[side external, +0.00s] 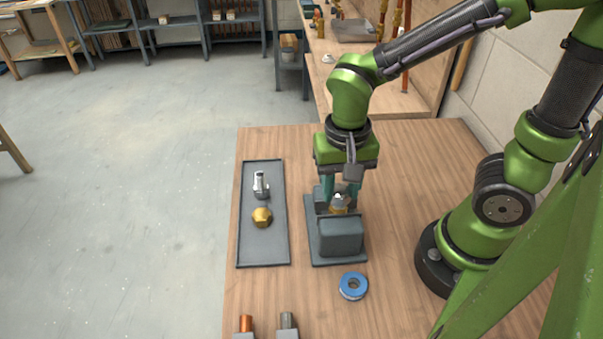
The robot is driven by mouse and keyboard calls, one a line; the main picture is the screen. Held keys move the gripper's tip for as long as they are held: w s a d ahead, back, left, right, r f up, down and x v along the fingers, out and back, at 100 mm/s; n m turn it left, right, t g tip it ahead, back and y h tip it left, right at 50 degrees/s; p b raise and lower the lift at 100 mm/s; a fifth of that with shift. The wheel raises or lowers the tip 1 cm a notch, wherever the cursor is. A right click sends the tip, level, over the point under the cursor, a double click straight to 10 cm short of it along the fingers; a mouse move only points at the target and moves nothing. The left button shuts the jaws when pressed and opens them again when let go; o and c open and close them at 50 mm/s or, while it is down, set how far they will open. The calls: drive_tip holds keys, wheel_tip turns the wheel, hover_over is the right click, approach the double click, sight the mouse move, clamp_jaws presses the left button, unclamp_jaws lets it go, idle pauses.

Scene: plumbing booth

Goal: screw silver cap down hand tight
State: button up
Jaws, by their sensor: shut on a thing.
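My gripper (339,194) points straight down over the grey fixture (341,240) on the wooden table. Its teal fingers are shut on the silver cap (338,198), a small bright piece that shows between them. The cap sits at a brass-coloured fitting (338,209) held in the fixture. The fingers and the fixture's block hide part of both, and I cannot tell how far the threads are engaged.
A dark tray (249,250) left of the fixture holds a silver fitting (261,185) and a brass hex piece (262,217). A blue tape roll (353,286) lies in front of the fixture. A copper stub (246,323) and a grey stub (287,320) stand at the front edge.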

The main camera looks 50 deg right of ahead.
sight(341, 189)
drive_tip(key=m, duration=0.6)
drive_tip(key=shift+f, duration=0.15)
drive_tip(key=o, duration=1.8)
drive_tip(key=shift+c, duration=0.2)
drive_tip(key=shift+r, duration=2.55)
